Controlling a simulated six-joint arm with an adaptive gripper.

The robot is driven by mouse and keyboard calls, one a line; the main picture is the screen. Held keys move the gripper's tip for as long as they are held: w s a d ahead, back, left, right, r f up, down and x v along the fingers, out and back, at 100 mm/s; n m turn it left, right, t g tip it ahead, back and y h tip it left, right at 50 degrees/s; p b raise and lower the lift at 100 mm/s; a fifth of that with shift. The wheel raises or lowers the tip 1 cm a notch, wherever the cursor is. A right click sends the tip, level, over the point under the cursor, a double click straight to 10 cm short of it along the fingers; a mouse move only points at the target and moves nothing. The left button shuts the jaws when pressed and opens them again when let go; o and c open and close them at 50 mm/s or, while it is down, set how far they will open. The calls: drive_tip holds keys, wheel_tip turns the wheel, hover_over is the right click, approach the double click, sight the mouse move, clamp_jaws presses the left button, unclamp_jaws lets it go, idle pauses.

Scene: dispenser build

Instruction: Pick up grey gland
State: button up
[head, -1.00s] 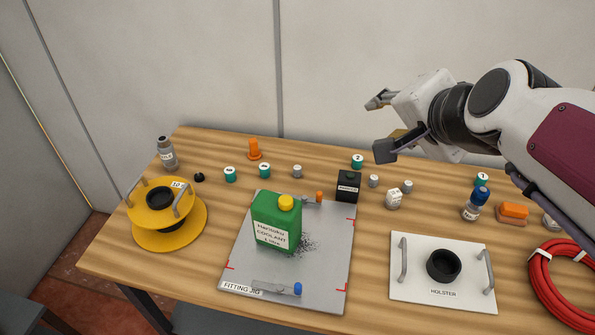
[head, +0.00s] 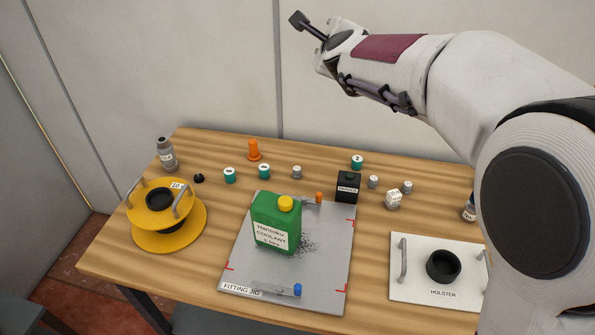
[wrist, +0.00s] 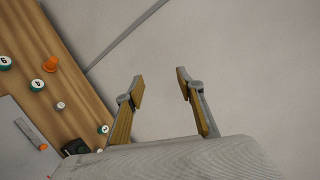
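Three small grey fittings that look like glands stand on the wooden table in the head view: one left of centre (head: 297,172), one right of the black box (head: 373,181), and one further right (head: 407,187). Which is the grey gland I cannot tell. One grey fitting also shows in the wrist view (wrist: 60,105). My gripper (wrist: 161,82) is open and empty, with bare wall between its fingers. In the head view it is high above the back of the table, well apart from the fittings, and partly hidden by my arm.
A green coolant can (head: 276,222) stands on the fitting jig (head: 325,270). A yellow reel (head: 150,240) is at left, a black box (head: 348,186) behind the jig, and the holster plate (head: 415,290) at right.

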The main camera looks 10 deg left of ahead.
drive_tip(key=w+a+f+m+t+h, duration=0.1)
drive_tip(key=w+a+f+m+h, duration=0.2)
drive_tip(key=w+a+f+m, duration=0.35)
drive_tip(key=m+g+h, duration=0.5)
drive_tip(key=m+h, duration=0.3)
drive_tip(key=m, duration=0.9)
approach(297, 172)
drive_tip(key=shift+w+d+r, duration=0.15)
drive_tip(key=shift+w, duration=0.25)
drive_tip(key=shift+w+d+r, duration=0.1)
drive_tip(key=shift+w, duration=0.3)
drive_tip(key=shift+x, duration=1.3)
drive_tip(key=shift+w, duration=0.1)
